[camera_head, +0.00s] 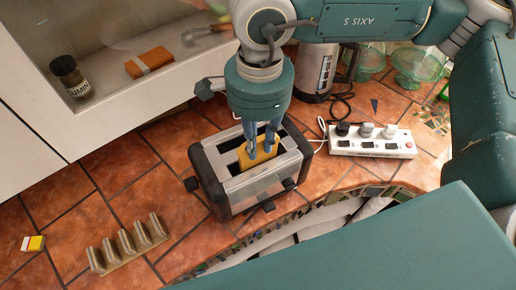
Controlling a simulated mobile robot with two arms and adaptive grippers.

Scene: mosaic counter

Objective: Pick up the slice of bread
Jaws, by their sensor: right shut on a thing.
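The slice of bread (257,152) is yellow-tan and stands upright at the toaster's slot, its lower part hidden in the slot. The toaster (240,189) is silver and black and sits on the tiled counter. My right gripper (261,151) comes down from above and is shut on the bread, with its blue fingers at the slice's top part. My left gripper is not in the head view.
A white power strip (371,148) with plugs lies right of the toaster, near a steel kettle (316,72) and green glass bowls (418,66). A toast rack (128,245) and a small yellow-red box (32,243) stand at the left. Tiles between them are clear.

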